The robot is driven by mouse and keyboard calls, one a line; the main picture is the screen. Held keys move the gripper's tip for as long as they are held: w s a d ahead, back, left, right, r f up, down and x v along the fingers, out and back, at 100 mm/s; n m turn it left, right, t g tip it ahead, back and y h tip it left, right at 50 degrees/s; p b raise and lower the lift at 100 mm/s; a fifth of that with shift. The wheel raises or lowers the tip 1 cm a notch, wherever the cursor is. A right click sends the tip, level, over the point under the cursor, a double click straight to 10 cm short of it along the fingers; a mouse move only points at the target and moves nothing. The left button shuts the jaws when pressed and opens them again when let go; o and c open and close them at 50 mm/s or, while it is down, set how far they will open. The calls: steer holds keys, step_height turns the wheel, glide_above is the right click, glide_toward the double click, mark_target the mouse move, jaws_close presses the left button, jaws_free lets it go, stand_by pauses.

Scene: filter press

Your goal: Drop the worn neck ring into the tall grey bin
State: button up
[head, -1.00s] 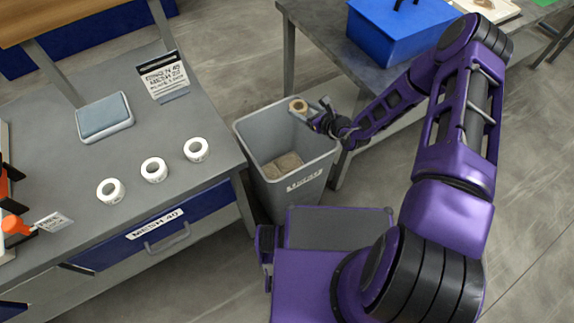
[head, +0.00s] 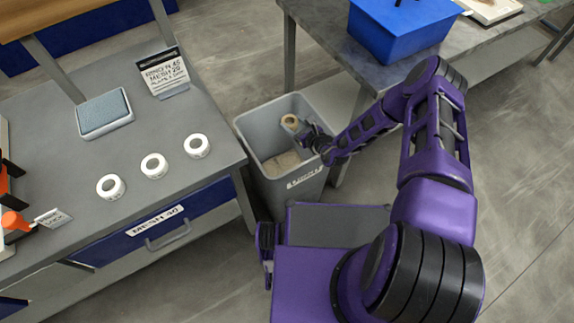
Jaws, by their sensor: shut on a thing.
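The worn neck ring (head: 290,121) is a tan-brown ring. My gripper (head: 300,127) is shut on it and holds it over the opening of the tall grey bin, near its far right side. The tall grey bin (head: 283,189) stands upright on the floor between the two tables. Something brownish shows at its bottom. My wrist hides part of the bin's right rim. I cannot tell whether the ring is above the rim or just below it.
Three white rings (head: 154,167) stand in a row on the left grey table (head: 60,160), with a blue-grey pad (head: 104,113) and a printed sign (head: 164,74) behind them. A blue box (head: 400,30) sits on the right table (head: 330,40), close to my arm.

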steer(key=o, duration=1.4)
steer(key=p+v, duration=0.1)
steer(key=v, duration=1.6)
steer(key=shift+s+d+r, duration=0.1)
steer(key=shift+s+r, duration=0.05)
steer(key=shift+s, duration=0.05)
steer(key=shift+w, duration=0.1)
